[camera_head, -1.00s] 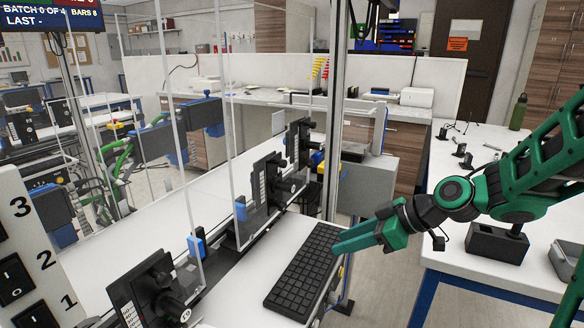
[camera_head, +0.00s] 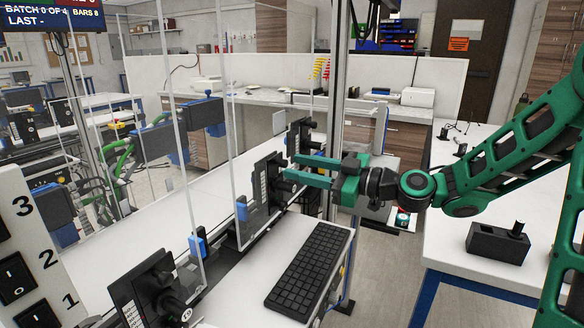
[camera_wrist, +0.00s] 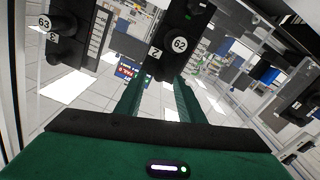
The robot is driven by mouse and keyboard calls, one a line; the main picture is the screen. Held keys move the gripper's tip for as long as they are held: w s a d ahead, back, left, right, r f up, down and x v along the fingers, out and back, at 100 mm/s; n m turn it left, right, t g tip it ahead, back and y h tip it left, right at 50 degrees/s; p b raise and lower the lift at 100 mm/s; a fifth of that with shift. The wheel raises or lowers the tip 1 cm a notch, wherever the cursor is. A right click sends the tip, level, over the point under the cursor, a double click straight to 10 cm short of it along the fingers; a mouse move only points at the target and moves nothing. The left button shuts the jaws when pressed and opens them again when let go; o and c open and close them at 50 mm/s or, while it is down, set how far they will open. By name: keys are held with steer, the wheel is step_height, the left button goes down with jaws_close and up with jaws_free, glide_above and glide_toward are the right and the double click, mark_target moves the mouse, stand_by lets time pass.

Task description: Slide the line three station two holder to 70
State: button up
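The station two holder (camera_head: 265,182) is the middle of three black holders along the near rail, standing upright. In the wrist view, the holder (camera_wrist: 178,40) fills the top centre, with a round label that appears to read 62 and a small 2. My green gripper (camera_head: 292,168) is level with it on its right side, pointing left at its front knob. The two fingers are apart. In the wrist view they reach up toward the holder, one on each side of its lower part. I cannot tell whether they touch it.
The station three holder (camera_head: 300,138) stands just behind; in the wrist view it (camera_wrist: 65,28) appears labelled 63. The front holder (camera_head: 155,292) is near the switch panel (camera_head: 28,262). Clear upright panels (camera_head: 215,120) border the rail. A keyboard (camera_head: 308,270) lies in front.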

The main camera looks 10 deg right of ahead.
mark_target(287, 163)
steer(key=shift+x, duration=1.55)
jaws_close()
steer(key=shift+r, duration=0.1)
jaws_free()
